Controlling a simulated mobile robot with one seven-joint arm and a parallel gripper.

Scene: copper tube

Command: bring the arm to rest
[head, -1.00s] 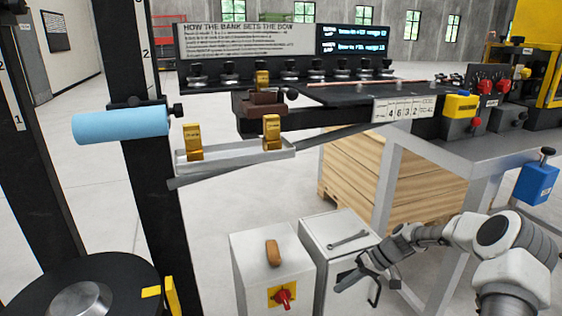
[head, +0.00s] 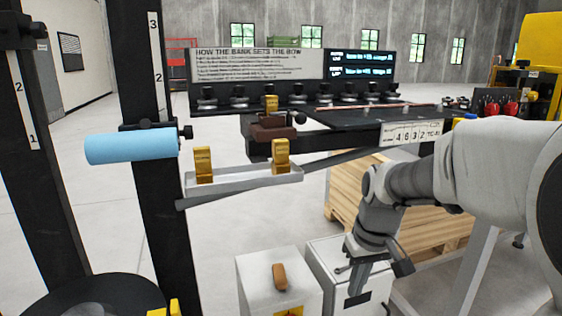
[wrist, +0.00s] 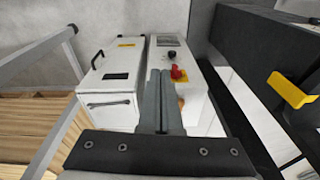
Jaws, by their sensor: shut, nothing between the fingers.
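My gripper (head: 374,281) is at the end of my arm, low in the right half of the head view, in front of the right white cabinet. In the wrist view my gripper (wrist: 161,76) has its two fingers pressed together with nothing between them. My arm comes in from the right edge of the head view, bent, with the gripper pointing down. The fingertips hide part of the right cabinet (head: 330,256). I cannot tell whether they touch it.
A left cabinet (head: 265,265) with a brown handle-like piece stands beside it. A red knob (wrist: 178,73) shows in the wrist view. A tray with yellow blocks (head: 240,180), a blue cylinder (head: 130,147) and a wooden crate (head: 345,205) are nearby. Open floor lies behind.

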